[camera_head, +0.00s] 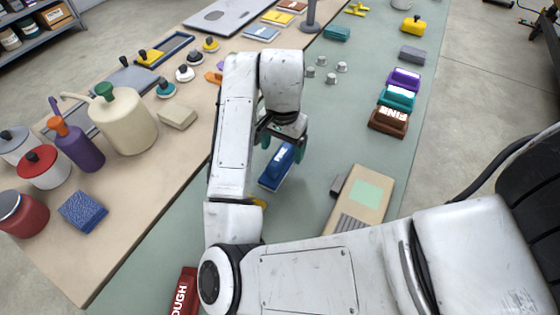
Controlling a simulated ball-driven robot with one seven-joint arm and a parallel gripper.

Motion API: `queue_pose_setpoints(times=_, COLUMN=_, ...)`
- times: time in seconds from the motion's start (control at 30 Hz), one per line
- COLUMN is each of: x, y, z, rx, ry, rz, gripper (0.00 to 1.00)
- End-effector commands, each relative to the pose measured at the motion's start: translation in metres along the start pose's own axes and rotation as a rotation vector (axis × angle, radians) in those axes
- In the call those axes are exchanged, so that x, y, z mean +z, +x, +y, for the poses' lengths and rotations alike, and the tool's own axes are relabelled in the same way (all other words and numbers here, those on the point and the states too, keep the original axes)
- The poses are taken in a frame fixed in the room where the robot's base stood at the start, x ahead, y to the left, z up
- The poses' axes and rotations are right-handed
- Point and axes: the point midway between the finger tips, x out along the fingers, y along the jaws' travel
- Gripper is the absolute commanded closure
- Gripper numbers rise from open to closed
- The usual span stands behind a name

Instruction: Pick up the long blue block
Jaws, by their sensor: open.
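The long blue block (275,172) lies on the green mat in the middle of the view, with pale lettering on its upper end. My gripper (280,146) is over the block's upper end, its dark green-tipped fingers pointing down and spread apart. One finger shows at the left and one at the right of the block's far end. The wrist hides part of that end, and I cannot tell whether the fingers touch it.
A cardboard-coloured box (375,190) lies right of the block. Small grey knobs (331,78) stand beyond it. Purple, teal and brown blocks (388,122) line the right edge. A red block (183,292) lies at the front. Bottles and tins crowd the left.

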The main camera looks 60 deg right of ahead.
Motion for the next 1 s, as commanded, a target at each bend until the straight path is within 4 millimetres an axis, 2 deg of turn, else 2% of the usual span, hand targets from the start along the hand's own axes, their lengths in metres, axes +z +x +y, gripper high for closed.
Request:
queue_pose_setpoints(times=0.3, x=0.003, y=0.041, z=-0.003, rx=0.004, ry=-0.003, rz=-0.001, gripper=0.17)
queue_pose_setpoints(times=0.63, x=0.002, y=0.049, z=-0.004, rx=0.0, ry=-0.001, rz=0.0, gripper=0.17)
queue_pose_setpoints(times=1.0, x=0.002, y=0.048, z=-0.004, rx=0.001, ry=-0.001, rz=0.0, gripper=0.52)
